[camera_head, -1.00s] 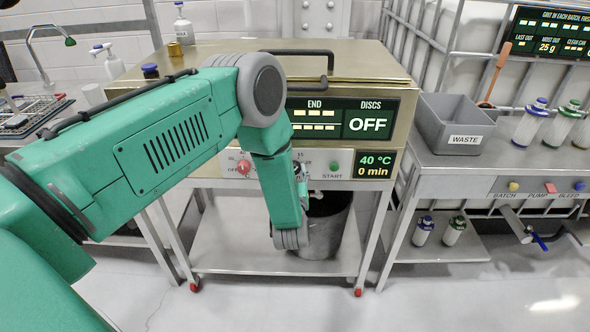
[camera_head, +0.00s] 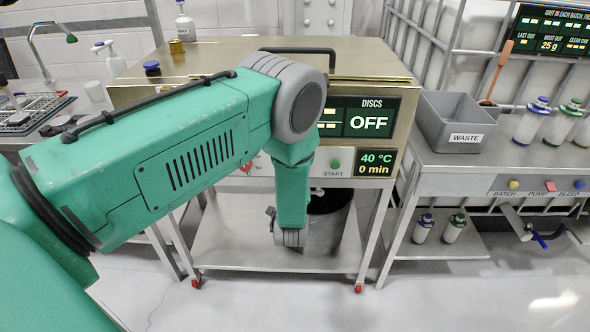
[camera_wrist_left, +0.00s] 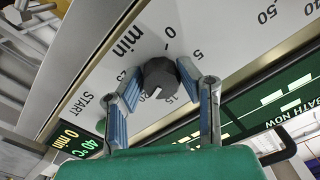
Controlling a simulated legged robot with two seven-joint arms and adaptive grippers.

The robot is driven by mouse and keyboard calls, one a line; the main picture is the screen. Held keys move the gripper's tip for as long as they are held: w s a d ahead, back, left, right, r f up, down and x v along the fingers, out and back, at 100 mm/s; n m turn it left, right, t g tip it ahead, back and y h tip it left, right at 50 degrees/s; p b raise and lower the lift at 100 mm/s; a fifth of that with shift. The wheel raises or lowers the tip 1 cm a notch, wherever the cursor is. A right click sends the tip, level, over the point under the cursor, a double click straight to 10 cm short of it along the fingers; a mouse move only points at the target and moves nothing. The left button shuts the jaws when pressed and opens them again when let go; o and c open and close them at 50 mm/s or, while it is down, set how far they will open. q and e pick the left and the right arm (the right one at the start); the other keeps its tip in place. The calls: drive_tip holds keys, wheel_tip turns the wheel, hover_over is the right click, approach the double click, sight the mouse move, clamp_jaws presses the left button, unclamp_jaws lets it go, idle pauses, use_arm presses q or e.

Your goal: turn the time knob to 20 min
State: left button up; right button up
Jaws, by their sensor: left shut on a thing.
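The time knob (camera_wrist_left: 158,78) is a dark round knob on a pale panel with minute numbers around it, in the left wrist view. In the head view my left arm hides the knob and gripper. My right gripper is not in view.
The START button (camera_head: 335,164) sits right of the hidden knob. The oven-like metal box (camera_head: 225,60) has a black handle (camera_head: 295,52) on top. A bucket (camera_head: 325,225) stands on the shelf below. A waste bin (camera_head: 455,125) and bottles stand on the right bench.

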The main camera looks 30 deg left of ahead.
use_arm(q)
drive_tip(key=shift+s+d+f, duration=0.1)
drive_tip(key=shift+s+f, duration=0.05)
drive_tip(key=shift+f, duration=0.15)
drive_tip(key=o, duration=1.1)
drive_tip(key=shift+o, duration=0.2)
drive_tip(key=shift+r, duration=0.1)
drive_tip(key=v, duration=1.1)
drive_tip(key=shift+s+d, duration=0.2)
drive_tip(key=shift+s, duration=0.1)
